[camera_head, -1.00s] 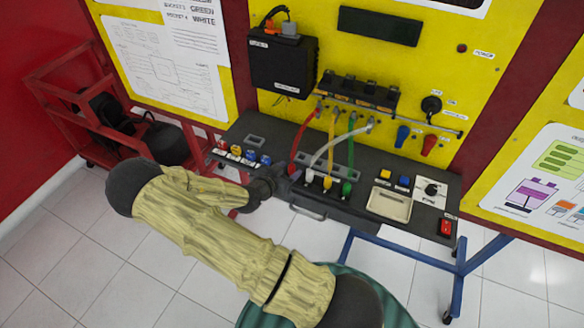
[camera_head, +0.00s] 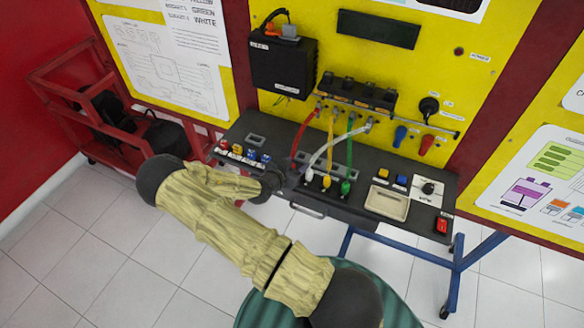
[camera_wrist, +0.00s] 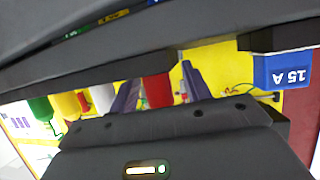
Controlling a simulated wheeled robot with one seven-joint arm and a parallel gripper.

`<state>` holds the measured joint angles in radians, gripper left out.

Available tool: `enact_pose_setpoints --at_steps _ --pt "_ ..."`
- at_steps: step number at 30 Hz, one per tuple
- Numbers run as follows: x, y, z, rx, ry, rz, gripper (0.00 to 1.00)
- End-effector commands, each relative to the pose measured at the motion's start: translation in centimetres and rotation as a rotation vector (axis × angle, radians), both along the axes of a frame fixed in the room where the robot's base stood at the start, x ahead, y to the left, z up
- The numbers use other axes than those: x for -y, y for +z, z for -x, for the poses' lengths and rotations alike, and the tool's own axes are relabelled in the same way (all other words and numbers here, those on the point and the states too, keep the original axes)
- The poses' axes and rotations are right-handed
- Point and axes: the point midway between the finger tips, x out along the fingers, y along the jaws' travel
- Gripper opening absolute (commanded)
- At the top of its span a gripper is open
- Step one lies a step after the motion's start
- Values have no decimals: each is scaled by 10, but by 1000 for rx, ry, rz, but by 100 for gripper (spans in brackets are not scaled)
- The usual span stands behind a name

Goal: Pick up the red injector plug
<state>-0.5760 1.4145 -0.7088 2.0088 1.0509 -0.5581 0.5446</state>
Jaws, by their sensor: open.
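The red injector plug (camera_wrist: 157,90) shows in the wrist view as a red block between my two finger pads, with a gap beside it. In the head view its red cable (camera_head: 301,136) runs from the injector rail down to the black bench panel, and the plug itself is hidden behind my gripper (camera_head: 291,174). My gripper (camera_wrist: 160,92) is open, with the fingers on either side of the plug. I cannot tell whether either finger touches it.
Close to the right of my gripper stand the white plug (camera_head: 309,175), yellow plug (camera_head: 327,182) and green plug (camera_head: 346,188) with their cables. Several coloured fuses (camera_head: 250,156) sit to the left; a blue 15 A fuse (camera_wrist: 284,69) shows in the wrist view. A beige tray (camera_head: 387,203) lies further right.

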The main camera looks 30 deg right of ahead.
Motion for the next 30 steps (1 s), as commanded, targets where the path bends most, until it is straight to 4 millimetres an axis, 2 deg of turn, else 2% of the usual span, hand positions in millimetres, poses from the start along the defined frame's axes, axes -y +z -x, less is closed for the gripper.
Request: enact_pose_setpoints --at_steps 10,15,17,18,30 --pt "0 0 0 0 0 0 48" --pt "0 0 0 0 0 0 14" --pt "0 0 0 0 0 0 3" --pt "0 0 0 0 0 0 0" --pt "0 7 -1 2 0 0 0"
